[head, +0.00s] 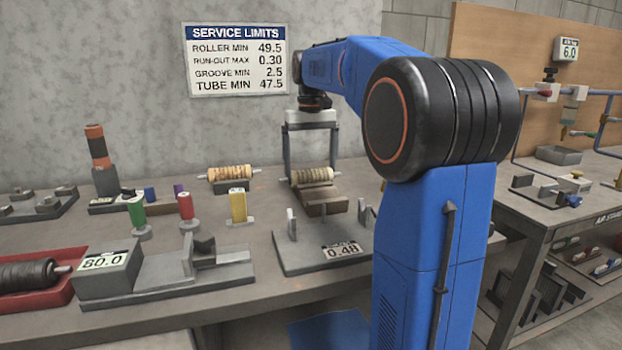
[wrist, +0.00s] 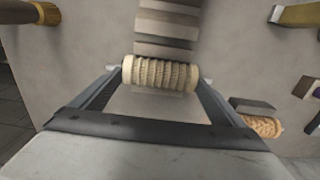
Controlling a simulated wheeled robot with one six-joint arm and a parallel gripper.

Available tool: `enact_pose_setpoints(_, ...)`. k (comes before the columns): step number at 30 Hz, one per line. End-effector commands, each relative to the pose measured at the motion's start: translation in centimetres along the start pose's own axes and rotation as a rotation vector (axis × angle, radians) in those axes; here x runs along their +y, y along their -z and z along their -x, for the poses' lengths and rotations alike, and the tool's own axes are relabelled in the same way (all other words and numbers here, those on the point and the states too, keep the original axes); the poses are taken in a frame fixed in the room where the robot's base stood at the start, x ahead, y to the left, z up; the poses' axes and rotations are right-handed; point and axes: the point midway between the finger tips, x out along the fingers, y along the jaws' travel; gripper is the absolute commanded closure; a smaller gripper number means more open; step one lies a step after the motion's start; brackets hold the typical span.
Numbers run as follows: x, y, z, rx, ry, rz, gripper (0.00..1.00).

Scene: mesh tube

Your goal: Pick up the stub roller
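The stub roller, a short cream grooved roller (head: 311,176), sits at the near side of the far row on the bench, behind a brown stepped block (head: 325,200). In the wrist view the roller (wrist: 160,74) lies crosswise between my fingertips, with small pale axle ends showing at both sides. My gripper (head: 311,172) is above it, pointing down, with its fingers wide apart, one by each end of the roller. It also shows in the wrist view (wrist: 160,76). Whether the fingertips touch the roller is hard to see.
A gauge plate (head: 300,258) reading 0.48 lies in front. A scale (head: 107,265) and red tray (head: 30,300) sit at front left.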

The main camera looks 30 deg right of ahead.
Motion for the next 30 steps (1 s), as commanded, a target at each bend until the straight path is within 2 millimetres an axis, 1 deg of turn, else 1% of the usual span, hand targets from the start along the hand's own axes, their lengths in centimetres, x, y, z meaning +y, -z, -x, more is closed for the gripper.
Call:
enact_pose_setpoints(1, 0.0, 0.0, 0.0, 0.000, 0.000, 0.000, 0.31)
enact_pose_setpoints(2, 0.0, 0.0, 0.0, 0.000, 0.000, 0.000, 0.38)
enact_pose_setpoints(3, 0.0, 0.0, 0.0, 0.000, 0.000, 0.000, 0.39)
enact_pose_setpoints(9, 0.0, 0.0, 0.1, 0.000, 0.000, 0.000, 0.39)
enact_pose_setpoints(13, 0.0, 0.0, 0.9, 0.001, 0.000, 0.000, 0.39)
enact_pose_setpoints(17, 0.0, 0.1, 2.9, 0.003, 0.000, 0.000, 0.39)
enact_pose_setpoints(24, 0.0, 0.1, 7.2, 0.003, 0.000, 0.000, 0.39)
enact_pose_setpoints(27, 0.0, 0.1, 8.6, 0.002, 0.000, 0.000, 0.39)
enact_pose_setpoints(30, 0.0, 0.1, 9.4, 0.000, 0.000, 0.000, 0.39)
